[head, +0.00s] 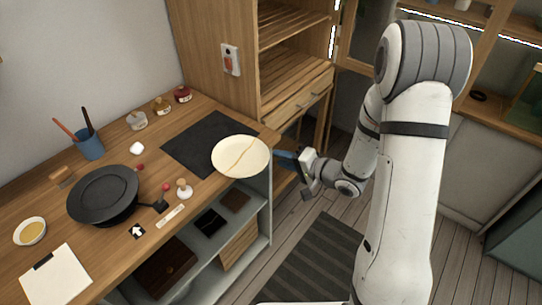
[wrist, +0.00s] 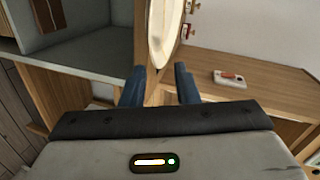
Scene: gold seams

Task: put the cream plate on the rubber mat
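The cream plate (head: 241,156) has a gold seam across it. It appears to lie flat at the right end of the counter, overlapping the mat's right corner in the picture and reaching past the counter's edge. The dark rubber mat (head: 202,143) lies flat behind and left of it. My gripper (head: 284,157) is just right of the plate, level with its rim. In the wrist view, the blue fingers (wrist: 158,84) stand apart, with the plate's rim (wrist: 164,40) at or just beyond the gap between their tips. I see no finger clearly touching it.
Left on the counter are a black pan (head: 103,193), a blue cup with tools (head: 89,144), a small bowl (head: 31,231), a clipboard (head: 55,277) and small stamps. Several jars (head: 161,106) stand along the wall. The wooden cabinet (head: 222,60) rises behind the mat.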

